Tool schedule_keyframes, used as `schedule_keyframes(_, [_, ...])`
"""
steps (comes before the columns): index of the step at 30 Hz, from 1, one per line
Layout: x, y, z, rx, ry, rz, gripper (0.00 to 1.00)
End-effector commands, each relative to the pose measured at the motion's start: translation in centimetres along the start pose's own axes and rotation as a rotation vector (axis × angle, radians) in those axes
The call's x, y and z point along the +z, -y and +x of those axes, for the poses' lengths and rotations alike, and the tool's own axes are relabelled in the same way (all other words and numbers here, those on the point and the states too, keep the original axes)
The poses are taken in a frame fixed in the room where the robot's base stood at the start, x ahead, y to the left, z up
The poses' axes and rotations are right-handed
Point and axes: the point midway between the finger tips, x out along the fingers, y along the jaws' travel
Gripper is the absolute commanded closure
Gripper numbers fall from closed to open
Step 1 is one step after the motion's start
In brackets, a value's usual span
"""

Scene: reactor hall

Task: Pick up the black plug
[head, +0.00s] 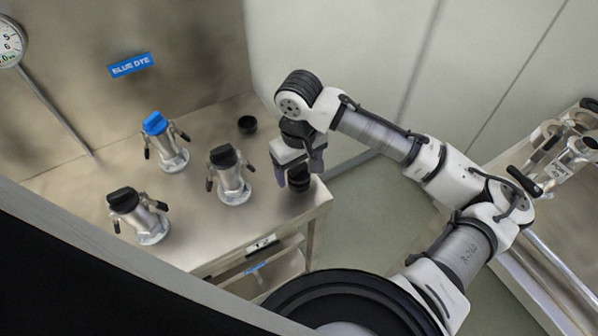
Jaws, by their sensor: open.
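A black plug (299,182), short and round, stands at the right end of the steel table (220,243), near its edge. My gripper (298,170) points down over it, with its two dark fingers apart, one to each side of the plug's upper part. I cannot tell whether either finger touches it. The plug's top is partly hidden by the gripper. A second short, round black piece (247,125) stands farther back on the table, clear of my gripper.
Three steel fittings with side levers stand to the left: one blue-topped (170,145), two black-topped (230,178) (138,218). A "BLUE DYE" sign (130,65) and a gauge (10,42) are on the back wall. Another bench with metal fittings (562,160) stands at right.

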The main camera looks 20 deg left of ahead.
Motion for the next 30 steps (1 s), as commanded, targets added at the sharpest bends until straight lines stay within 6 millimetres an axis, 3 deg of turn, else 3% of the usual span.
schedule_keyframes(2, [0.0, 0.0, 0.0, 0.0, 0.0, 0.0, 0.27])
schedule_keyframes(13, [0.0, 0.0, -0.1, 0.0, 0.0, 0.001, 0.74])
schedule_keyframes(23, [-0.1, 0.0, -0.5, 0.0, -0.001, 0.001, 0.74])
schedule_keyframes(30, [-0.1, 0.0, -3.6, 0.002, -0.003, 0.0, 0.74])
